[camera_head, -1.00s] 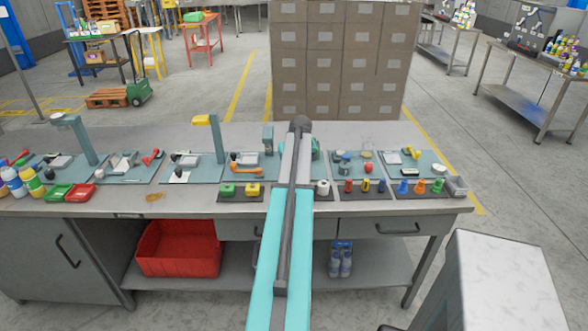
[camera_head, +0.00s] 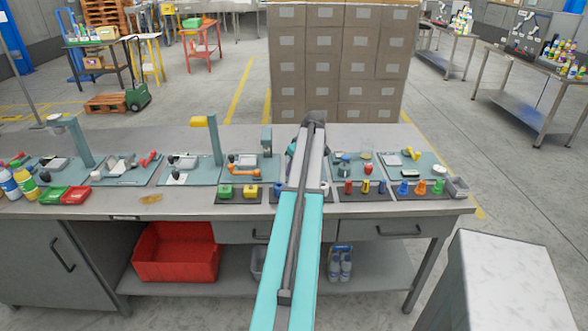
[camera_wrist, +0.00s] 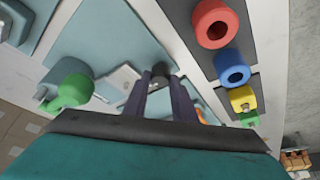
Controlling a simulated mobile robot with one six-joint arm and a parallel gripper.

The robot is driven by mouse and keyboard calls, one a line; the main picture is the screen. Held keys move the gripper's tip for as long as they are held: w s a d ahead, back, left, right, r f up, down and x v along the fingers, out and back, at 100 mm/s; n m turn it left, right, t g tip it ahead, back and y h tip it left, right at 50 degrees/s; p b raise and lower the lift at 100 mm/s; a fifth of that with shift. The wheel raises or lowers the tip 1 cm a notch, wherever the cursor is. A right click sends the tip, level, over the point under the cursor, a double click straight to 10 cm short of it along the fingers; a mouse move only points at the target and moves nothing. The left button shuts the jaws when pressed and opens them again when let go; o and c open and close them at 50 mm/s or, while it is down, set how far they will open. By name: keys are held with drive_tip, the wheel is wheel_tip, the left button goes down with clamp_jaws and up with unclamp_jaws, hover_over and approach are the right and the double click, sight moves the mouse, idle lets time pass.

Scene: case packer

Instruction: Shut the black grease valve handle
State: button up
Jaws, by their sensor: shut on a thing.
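In the wrist view my gripper (camera_wrist: 168,84) reaches away from the camera, its two dark fingers close together. A dark grey, rounded piece (camera_wrist: 160,70) sits at the fingertips; it looks like part of the black valve handle, and the fingers are shut on it. Its far side and the rest of the handle are hidden, so I cannot tell its angle. It stands over a pale teal plate (camera_wrist: 112,35) beside a light grey block (camera_wrist: 124,80). In the head view my own arm covers the gripper and this spot on the bench.
A green-capped fitting (camera_wrist: 72,88) stands left of the fingers. Red (camera_wrist: 214,22), blue (camera_wrist: 232,68) and yellow (camera_wrist: 242,99) pieces stand on a dark mat to the right. In the head view an orange lever (camera_head: 245,171) and a teal post (camera_head: 266,140) stand left of my arm.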

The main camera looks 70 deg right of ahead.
drive_tip(key=shift+w, duration=0.2)
drive_tip(key=o, duration=1)
drive_tip(key=shift+o, duration=0.2)
drive_tip(key=shift+s, duration=0.1)
drive_tip(key=shift+v, duration=0.9)
drive_tip(key=b+v, duration=0.2)
drive_tip(key=v, duration=1)
drive_tip(key=shift+b, duration=0.4)
drive_tip(key=shift+r, duration=0.1)
